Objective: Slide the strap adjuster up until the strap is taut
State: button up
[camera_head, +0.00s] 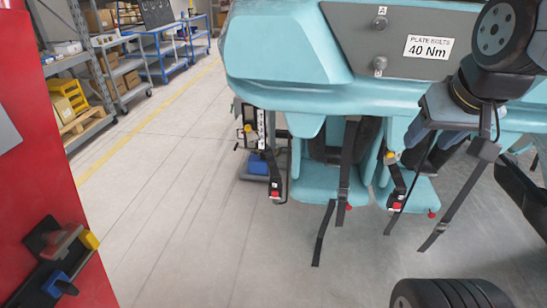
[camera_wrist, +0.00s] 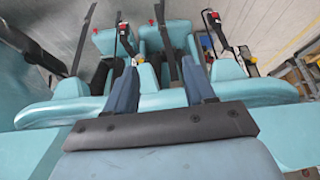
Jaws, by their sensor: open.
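The teal coaster seats hang below the car body. A black strap (camera_head: 349,160) runs down the middle seat, with a dark buckle-like piece on it that may be the adjuster (camera_head: 343,194). Its loose tail (camera_head: 322,234) hangs below the seat. Other black straps hang to the right, one slanting (camera_head: 460,205). In the wrist view a dark strap (camera_wrist: 160,38) shows beyond the gap between my fingers. My gripper (camera_wrist: 158,66) is open and empty, its two blue-grey fingers apart. In the head view it is at the right, partly hidden. Which strap is the task's one I cannot tell.
The car body (camera_head: 290,45) overhangs the seats. Red-buttoned buckles (camera_head: 275,190) hang beside them. A red cabinet (camera_head: 40,160) stands at the left, shelves (camera_head: 85,75) at the back left. A dark wheel (camera_head: 450,294) is at the bottom right. The grey floor at left centre is clear.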

aim_at(248, 125)
jog(key=u, duration=0.75)
jog(key=k, duration=1.05)
jog(key=z, duration=0.25)
jog(key=i, duration=1.5)
jog(key=u, duration=0.05)
